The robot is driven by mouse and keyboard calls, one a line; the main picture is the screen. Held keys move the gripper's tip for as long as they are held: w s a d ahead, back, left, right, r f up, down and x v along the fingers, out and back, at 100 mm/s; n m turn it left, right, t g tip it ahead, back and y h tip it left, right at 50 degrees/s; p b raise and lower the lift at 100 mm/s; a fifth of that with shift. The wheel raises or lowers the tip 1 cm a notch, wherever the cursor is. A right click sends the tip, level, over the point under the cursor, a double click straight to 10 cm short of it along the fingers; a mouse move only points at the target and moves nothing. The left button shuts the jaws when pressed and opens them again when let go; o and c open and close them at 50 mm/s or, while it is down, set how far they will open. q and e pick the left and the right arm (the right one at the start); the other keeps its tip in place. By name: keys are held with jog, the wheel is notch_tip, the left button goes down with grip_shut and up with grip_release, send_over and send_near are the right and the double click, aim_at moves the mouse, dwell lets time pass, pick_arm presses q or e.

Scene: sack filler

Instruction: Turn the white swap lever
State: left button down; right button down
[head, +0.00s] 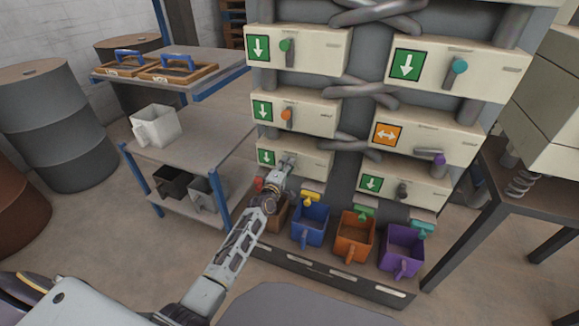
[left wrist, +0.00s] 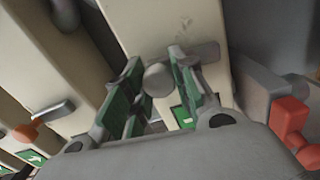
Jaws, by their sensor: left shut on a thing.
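The white swap lever has a pale round knob (left wrist: 158,78), seen between my fingers in the left wrist view. It is on the lower left panel (head: 313,160), which has a green down-arrow sign (head: 266,157). My left gripper (head: 287,164) is at this lever and shut on it, and covers most of it in the head view. The two green-padded fingers (left wrist: 155,80) stand on either side of the knob in the left wrist view. My right gripper is not in view.
Panels above carry green (head: 287,46), orange (head: 287,115), teal (head: 460,66) and purple (head: 438,159) levers. A dark lever (head: 402,190) is at lower right. Blue (head: 311,224), orange (head: 355,237) and purple (head: 402,251) bins stand below. A shelf cart (head: 190,150) is at left.

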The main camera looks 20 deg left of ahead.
pick_arm(q)
jog(key=shift+a+n, duration=0.35)
jog(key=shift+n, duration=0.35)
jog(key=c, duration=1.1)
grip_release()
jog(key=shift+c, duration=0.2)
jog(key=shift+s, duration=0.15)
jog(key=s, duration=1.1)
jog(key=shift+s+a, duration=0.2)
jog(key=shift+s, duration=0.1)
